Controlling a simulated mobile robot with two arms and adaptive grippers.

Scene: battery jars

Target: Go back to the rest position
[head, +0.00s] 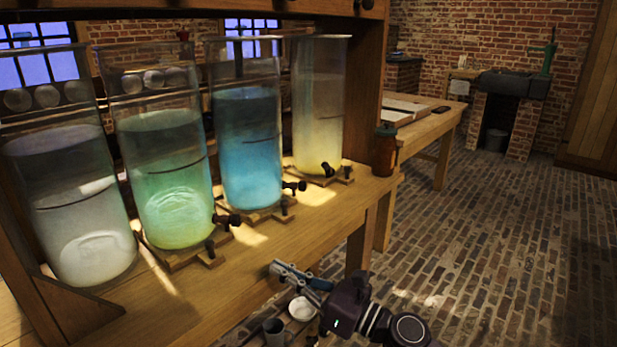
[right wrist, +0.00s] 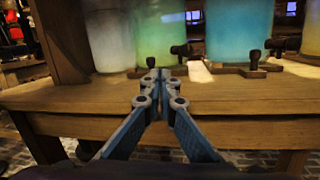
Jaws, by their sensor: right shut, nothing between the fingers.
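My right gripper (head: 300,275) is in front of the wooden bench's front edge, low in the head view. Its two blue-grey fingers are together with nothing between them, as the right wrist view (right wrist: 162,82) also shows. On the bench (head: 312,222) stand tall glass jars: a whitish one (head: 75,215), a green one (head: 165,170), a blue one (head: 248,145) and a pale yellow one (head: 318,120). The right gripper is apart from the jars and their taps. My left gripper is not in view.
A brown bottle (head: 384,150) stands at the bench's right end. A second table (head: 430,128) stands behind. The brick floor (head: 480,245) at right is open.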

